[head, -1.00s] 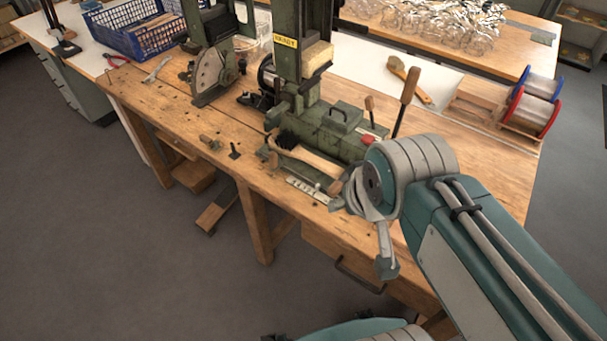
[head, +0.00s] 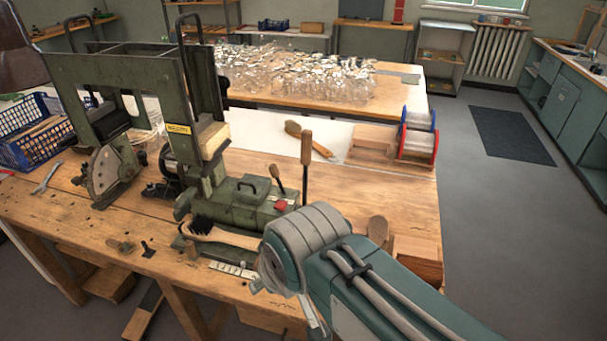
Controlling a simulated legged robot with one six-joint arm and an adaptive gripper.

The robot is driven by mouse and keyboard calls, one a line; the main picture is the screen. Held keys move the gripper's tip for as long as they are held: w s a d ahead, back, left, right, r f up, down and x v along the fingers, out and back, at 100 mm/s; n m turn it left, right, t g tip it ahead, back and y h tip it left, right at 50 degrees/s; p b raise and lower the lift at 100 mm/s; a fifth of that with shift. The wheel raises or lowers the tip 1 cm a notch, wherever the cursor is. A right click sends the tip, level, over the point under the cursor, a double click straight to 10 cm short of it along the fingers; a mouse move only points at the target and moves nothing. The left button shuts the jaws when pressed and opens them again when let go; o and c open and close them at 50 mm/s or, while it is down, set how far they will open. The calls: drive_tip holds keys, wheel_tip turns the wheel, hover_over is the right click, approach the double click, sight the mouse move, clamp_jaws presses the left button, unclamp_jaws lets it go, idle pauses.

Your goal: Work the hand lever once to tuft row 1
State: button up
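The green tufting machine (head: 243,209) stands on the wooden bench. A long wooden-handled lever (head: 306,150) rises upright at its right side. A shorter lever with a wooden grip (head: 275,176) stands just left of it, near a red knob (head: 281,206). A brush with dark bristles (head: 200,226) and a wooden handle lies at the machine's front; my wrist covers its right end. My gripper (head: 287,305) is at the bench's front edge, below and apart from both levers. Its fingers look spread with nothing between them, though my wrist partly hides them.
A wooden block (head: 419,258) sits on the bench right of my arm. A blue crate (head: 35,140) and a wrench (head: 47,177) are at left.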

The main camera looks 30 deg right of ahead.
drive_tip(key=shift+c, duration=0.3)
drive_tip(key=c, duration=0.6)
drive_tip(key=shift+w, duration=0.25)
clamp_jaws()
drive_tip(key=w+d+m+t+y, duration=0.1)
drive_tip(key=w+d+m+y, duration=0.4)
drive_tip(key=w, duration=0.5)
drive_tip(key=w+d+m+y, duration=0.3)
drive_tip(key=w+d, duration=0.3)
drive_tip(key=w, duration=0.4)
drive_tip(key=w+d+f+m+t, duration=0.1)
drive_tip(key=d+m+t, duration=0.1)
drive_tip(key=d, duration=0.7)
drive_tip(key=w+d+f+m+t+h, duration=0.1)
drive_tip(key=d+t, duration=0.3)
drive_tip(key=d, duration=0.5)
drive_tip(key=w+d+f+m+t+h, duration=0.1)
drive_tip(key=w+d+f+m+t, duration=0.1)
drive_tip(key=d, duration=0.7)
drive_tip(key=shift+w+m+t, duration=0.6)
drive_tip(key=shift+m+t, duration=0.4)
